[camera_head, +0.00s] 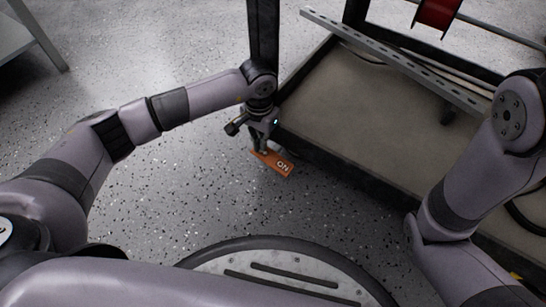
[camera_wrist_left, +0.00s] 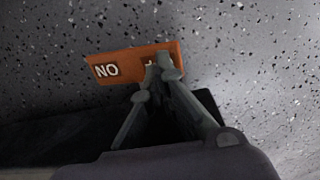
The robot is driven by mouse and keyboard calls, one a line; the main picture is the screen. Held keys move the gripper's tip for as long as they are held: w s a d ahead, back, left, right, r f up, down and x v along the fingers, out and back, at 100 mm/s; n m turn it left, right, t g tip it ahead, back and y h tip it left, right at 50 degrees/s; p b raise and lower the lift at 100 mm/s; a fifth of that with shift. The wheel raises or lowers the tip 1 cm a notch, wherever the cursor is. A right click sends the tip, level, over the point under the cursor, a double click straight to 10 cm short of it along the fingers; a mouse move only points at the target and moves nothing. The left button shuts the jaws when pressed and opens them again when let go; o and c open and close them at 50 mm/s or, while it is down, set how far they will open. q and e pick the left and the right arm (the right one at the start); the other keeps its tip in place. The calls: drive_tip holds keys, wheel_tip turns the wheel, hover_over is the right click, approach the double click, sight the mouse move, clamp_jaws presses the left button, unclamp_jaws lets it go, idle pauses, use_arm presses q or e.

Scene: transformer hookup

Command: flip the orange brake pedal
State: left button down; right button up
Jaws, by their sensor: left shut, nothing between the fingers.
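The orange brake pedal (camera_head: 277,164) sits low near the floor, beside the corner post of the dark-framed cart. White lettering that reads "ON" shows on its right part in the head view. My left gripper (camera_head: 263,149) points down at the pedal's left part. In the left wrist view the pedal (camera_wrist_left: 118,65) lies just beyond my left fingertips (camera_wrist_left: 155,80), which overlap and hide part of its second marking. The left fingers are shut with nothing between them. Whether they touch the pedal I cannot tell. My right arm shows at the right, but its gripper is out of view.
The cart's bed (camera_head: 375,115) and dark frame are just right of my left gripper. A perforated metal rail (camera_head: 395,62) and a red spool (camera_head: 437,14) are above it. A grey table (camera_head: 22,38) stands at the far left. The speckled floor (camera_head: 180,190) left of the pedal is clear.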

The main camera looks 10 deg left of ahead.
use_arm(q)
drive_tip(key=shift+f+b, duration=0.85)
drive_tip(key=shift+f, duration=0.3)
idle(0.4)
drive_tip(key=shift+r+p, duration=2.45)
drive_tip(key=shift+r, duration=1.2)
drive_tip(key=shift+f, duration=0.1)
